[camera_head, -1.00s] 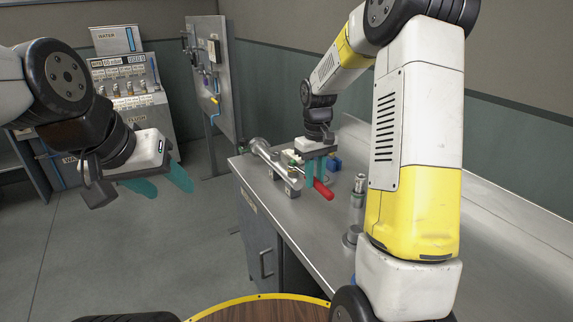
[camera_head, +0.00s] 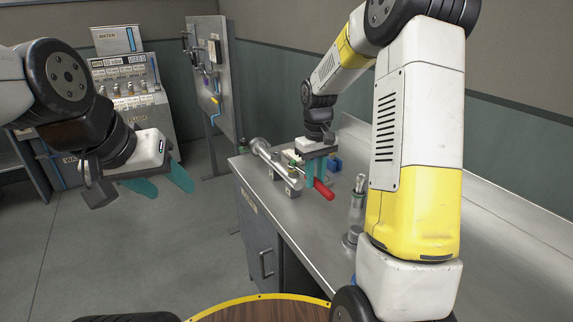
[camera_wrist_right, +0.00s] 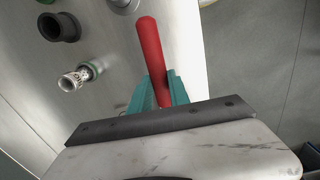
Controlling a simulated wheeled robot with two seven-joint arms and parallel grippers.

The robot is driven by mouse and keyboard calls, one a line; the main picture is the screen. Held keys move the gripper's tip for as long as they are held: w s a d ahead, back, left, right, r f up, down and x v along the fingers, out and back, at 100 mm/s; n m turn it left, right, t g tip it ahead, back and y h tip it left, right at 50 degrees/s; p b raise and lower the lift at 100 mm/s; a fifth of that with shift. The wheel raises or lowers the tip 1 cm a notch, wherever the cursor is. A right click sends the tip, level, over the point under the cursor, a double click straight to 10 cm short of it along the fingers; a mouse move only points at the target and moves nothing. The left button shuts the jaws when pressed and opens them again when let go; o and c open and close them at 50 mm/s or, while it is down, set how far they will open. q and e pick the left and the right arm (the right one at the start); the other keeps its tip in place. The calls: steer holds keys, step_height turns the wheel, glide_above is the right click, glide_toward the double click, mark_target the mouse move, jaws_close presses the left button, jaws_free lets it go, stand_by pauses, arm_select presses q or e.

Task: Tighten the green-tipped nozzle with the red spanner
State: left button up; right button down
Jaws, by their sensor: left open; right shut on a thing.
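My right gripper (camera_head: 319,172) is shut on the red spanner, whose red handle (camera_head: 325,190) sticks out from the teal fingers above the bench. In the right wrist view the red handle (camera_wrist_right: 151,50) rises between the fingers (camera_wrist_right: 161,92); the spanner's working end is hidden. A silver tube assembly (camera_head: 275,164) lies just left of this gripper, with a small green part (camera_head: 292,163) beside the fingers. I cannot tell whether this is the nozzle's green tip, or whether the spanner touches it. My left gripper (camera_head: 165,182) is open and empty over the floor, away from the bench.
The steel bench (camera_head: 300,222) runs along the wall. A silver upright fitting (camera_head: 357,200) stands on it near my right arm. A blue part (camera_head: 335,164) sits behind the right gripper. In the right wrist view, a clear-ended fitting (camera_wrist_right: 75,79) and a dark ring (camera_wrist_right: 60,27) show at left.

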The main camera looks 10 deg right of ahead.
steer(key=a+m, duration=0.6)
steer(key=shift+s+a, duration=0.25)
steer(key=shift+a, duration=0.15)
stand_by(1.0)
stand_by(0.3)
steer(key=shift+d+n, duration=0.5)
steer(key=shift+d, duration=0.2)
steer(key=c, duration=1.8)
jaws_free()
steer(key=shift+s+d, duration=0.1)
jaws_close()
